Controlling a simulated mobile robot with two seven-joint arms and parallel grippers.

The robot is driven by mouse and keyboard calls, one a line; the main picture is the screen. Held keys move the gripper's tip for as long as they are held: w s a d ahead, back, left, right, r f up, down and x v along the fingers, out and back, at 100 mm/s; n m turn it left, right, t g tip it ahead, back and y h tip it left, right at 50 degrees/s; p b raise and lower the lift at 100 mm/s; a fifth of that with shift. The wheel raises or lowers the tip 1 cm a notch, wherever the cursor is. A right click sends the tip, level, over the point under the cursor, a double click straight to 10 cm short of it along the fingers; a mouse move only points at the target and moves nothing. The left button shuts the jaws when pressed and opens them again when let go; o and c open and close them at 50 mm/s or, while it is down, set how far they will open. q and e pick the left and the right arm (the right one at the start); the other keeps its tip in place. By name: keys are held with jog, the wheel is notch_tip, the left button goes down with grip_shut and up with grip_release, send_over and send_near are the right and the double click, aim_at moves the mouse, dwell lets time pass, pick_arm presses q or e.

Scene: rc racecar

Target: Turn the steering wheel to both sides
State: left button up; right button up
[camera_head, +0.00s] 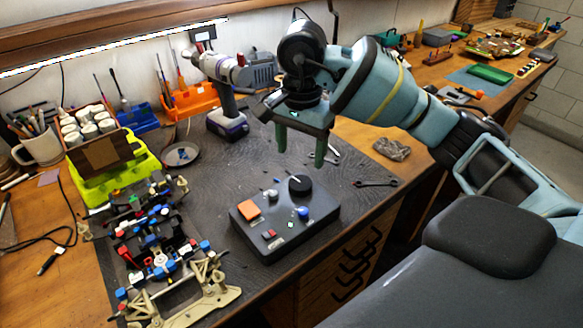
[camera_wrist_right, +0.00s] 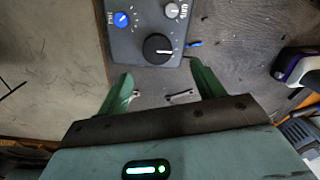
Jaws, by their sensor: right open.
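A dark control box (camera_head: 285,228) lies on the black mat, with an orange button and a blue knob on top. A round black knob (camera_head: 300,185), which looks like the steering wheel, stands at its far edge. In the right wrist view the black knob (camera_wrist_right: 158,48) shows beyond and between the fingertips, with a white pointer mark. My right gripper (camera_head: 300,156) is open and empty, pointing down above the far side of the box, apart from the knob. It also shows in the right wrist view (camera_wrist_right: 160,72). My left gripper is not in view.
A partly built RC car chassis (camera_head: 160,260) lies left of the box. A cordless drill (camera_head: 225,95) stands behind. The mat right of the box is mostly clear.

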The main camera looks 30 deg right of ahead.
aim_at(300, 182)
jog(key=shift+s+f, duration=0.4)
jog(key=shift+f, duration=0.35)
notch_tip(300, 182, down, 5)
jog(key=shift+w+r, duration=0.1)
jog(key=shift+f, duration=0.75)
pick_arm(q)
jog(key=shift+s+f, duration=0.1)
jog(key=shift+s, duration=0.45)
pick_arm(e)
jog(key=c, duration=1)
